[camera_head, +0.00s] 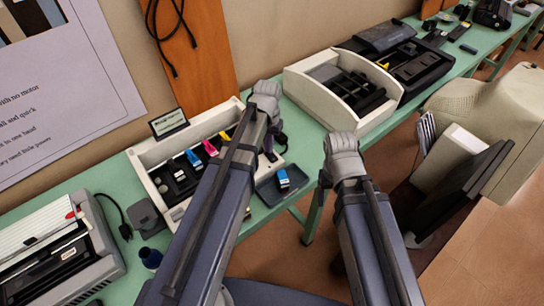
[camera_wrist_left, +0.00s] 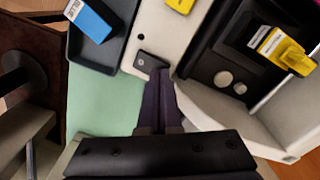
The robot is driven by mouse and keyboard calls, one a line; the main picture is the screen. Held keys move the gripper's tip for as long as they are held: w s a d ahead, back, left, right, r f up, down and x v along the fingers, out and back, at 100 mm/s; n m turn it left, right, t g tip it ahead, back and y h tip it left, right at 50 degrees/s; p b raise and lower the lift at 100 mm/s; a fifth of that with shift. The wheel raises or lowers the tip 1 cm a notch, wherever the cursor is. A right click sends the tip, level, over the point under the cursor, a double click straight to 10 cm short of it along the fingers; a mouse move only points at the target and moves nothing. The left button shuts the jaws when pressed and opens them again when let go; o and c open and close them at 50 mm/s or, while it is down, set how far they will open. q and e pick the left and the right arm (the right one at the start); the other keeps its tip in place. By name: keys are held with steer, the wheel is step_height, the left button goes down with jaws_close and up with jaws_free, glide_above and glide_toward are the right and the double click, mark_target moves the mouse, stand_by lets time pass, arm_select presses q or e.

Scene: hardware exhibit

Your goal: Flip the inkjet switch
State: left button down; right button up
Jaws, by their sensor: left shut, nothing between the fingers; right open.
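The inkjet printer (camera_head: 150,157) is an open white case with coloured cartridges on the green table. In the left wrist view, a small dark plate that looks like its switch (camera_wrist_left: 150,62) sits on the white panel (camera_wrist_left: 150,30). My left gripper (camera_wrist_left: 161,74) is shut and empty, with its tips at the lower right edge of this plate. I cannot tell if they touch. In the head view, my left gripper (camera_head: 270,156) shows only partly beside its arm, and the switch cannot be made out. My right gripper (camera_head: 325,179) is mostly hidden by its arm, open, near the table's front edge.
A dark tray (camera_wrist_left: 84,48) with a blue cartridge (camera_wrist_left: 90,20) lies beside the panel. A yellow cartridge (camera_wrist_left: 287,52) sits inside the case. A second white case (camera_head: 310,99) stands further right. A small sign (camera_head: 168,122) stands behind the printer.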

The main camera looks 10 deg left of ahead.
arm_select(q)
steer(key=shift+f+b, duration=0.4)
steer(key=shift+f, duration=0.05)
steer(key=shift+r, duration=0.1)
step_height(320, 180, up, 7)
steer(key=p, duration=0.7)
steer(key=shift+d, duration=0.1)
stand_by(0.3)
steer(key=s+d+m+y, duration=0.1)
steer(key=s+d+m, duration=0.1)
steer(key=s+d, duration=0.8)
steer(key=s, duration=0.4)
steer(key=shift+s+d, duration=0.15)
